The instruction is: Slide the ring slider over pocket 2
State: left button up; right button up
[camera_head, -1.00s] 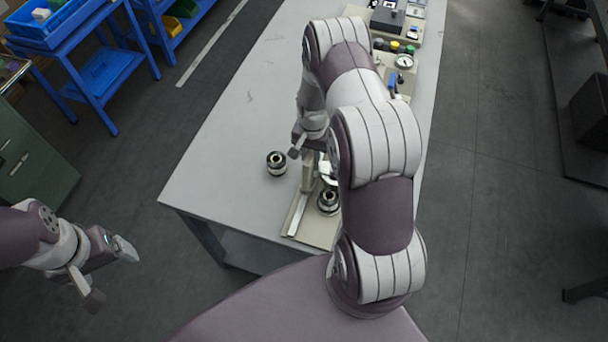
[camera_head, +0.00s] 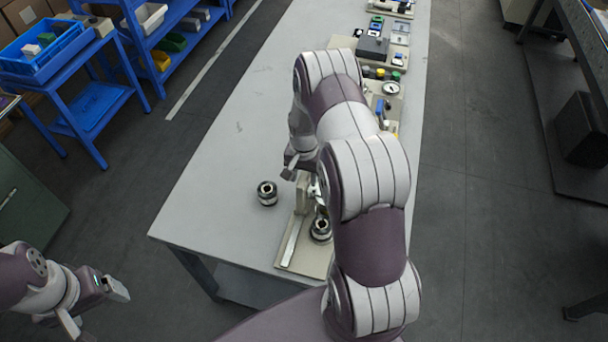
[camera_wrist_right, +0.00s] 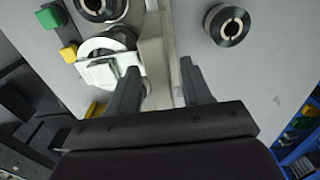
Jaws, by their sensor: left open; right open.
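A beige fixture (camera_head: 312,261) with a pale metal rail (camera_head: 292,240) stands at the table's near end. A black-and-silver ring-like part (camera_head: 320,230) sits on it, right of the rail. A similar part (camera_head: 267,193) stands on the bare table to the left; it also shows in the right wrist view (camera_wrist_right: 228,25). I cannot tell which piece is the ring slider or pocket 2. My right gripper (camera_wrist_right: 160,82) is open over the fixture, with its beige upright (camera_wrist_right: 153,50) seen between the fingers. My left gripper (camera_head: 97,308) is open and empty, off the table.
More stations with gauges and buttons (camera_head: 391,88) line the table's right side farther back. The table's left half (camera_head: 225,140) is mostly clear. Blue shelving with bins (camera_head: 165,40) stands at the far left. My right arm hides part of the fixture.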

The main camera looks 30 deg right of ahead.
notch_tip(320, 180, up, 12)
jog(key=b, duration=0.3)
jog(key=shift+r, duration=0.25)
